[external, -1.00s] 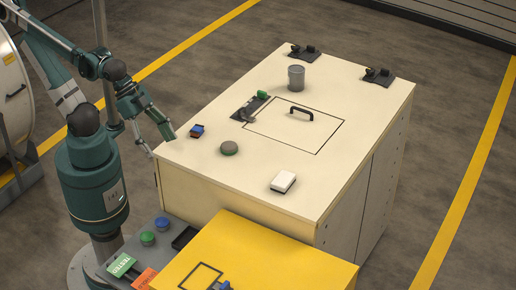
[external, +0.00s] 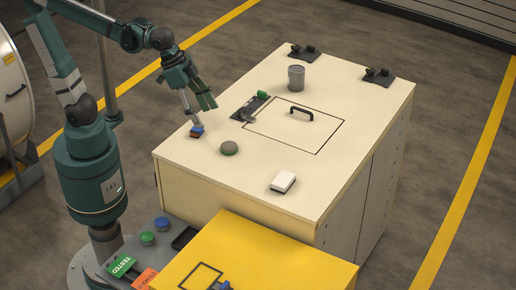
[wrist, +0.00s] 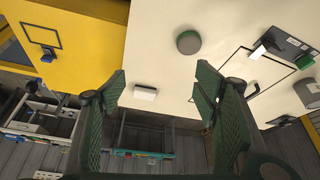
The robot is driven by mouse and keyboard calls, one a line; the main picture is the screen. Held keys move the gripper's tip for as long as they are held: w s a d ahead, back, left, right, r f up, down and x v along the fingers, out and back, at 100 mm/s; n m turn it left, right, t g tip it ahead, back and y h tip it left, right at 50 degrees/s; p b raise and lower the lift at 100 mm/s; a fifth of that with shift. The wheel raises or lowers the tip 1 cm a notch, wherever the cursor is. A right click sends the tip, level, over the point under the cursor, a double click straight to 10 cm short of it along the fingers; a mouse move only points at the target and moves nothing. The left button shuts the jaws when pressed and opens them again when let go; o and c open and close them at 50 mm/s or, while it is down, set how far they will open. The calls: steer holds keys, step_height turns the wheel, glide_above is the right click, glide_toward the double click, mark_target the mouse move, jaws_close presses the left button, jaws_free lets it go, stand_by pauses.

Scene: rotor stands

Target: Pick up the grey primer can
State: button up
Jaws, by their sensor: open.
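The grey primer can (external: 296,77) stands upright near the back of the cream cabinet top (external: 250,170). In the wrist view a grey cylinder at the right edge, apparently the can (wrist: 308,93), is partly cut off. My gripper (external: 203,112) is open and empty above the left side of the cabinet top, well to the left of the can. Its two green fingers also show spread apart in the wrist view (wrist: 160,90), with the can to the right of them.
A black handle (external: 302,111) on an outlined panel and a dark latch with a green block (external: 263,95) lie near the can. A round grey-green puck (external: 229,148), a blue-and-red block (external: 197,131) and a white box (external: 283,182) are farther forward. Dark brackets (external: 379,76) sit at the back.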

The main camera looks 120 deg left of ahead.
steer(key=w+a+r+n+g+p, duration=0.1)
steer(key=w+a+r+p, duration=0.1)
steer(key=w+a, duration=0.35)
steer(key=w+a+r+n+g+p, duration=0.1)
steer(key=w+a+r+n+p, duration=0.1)
steer(key=a, duration=0.7)
steer(key=n+g+h+p, duration=0.1)
steer(key=n+g+p, duration=0.2)
steer(key=n+p, duration=0.55)
glide_above(297, 69)
steer(key=p, duration=0.1)
steer(key=shift+m, duration=0.95)
step_height(297, 69, down, 10)
steer(key=shift+d+r, duration=0.1)
steer(key=shift+d, duration=0.05)
steer(key=shift+s+a+f, duration=0.1)
steer(key=shift+a+f, duration=0.15)
steer(key=shift+a, duration=0.05)
steer(key=shift+f+p, duration=0.3)
steer(key=shift+f, duration=1)
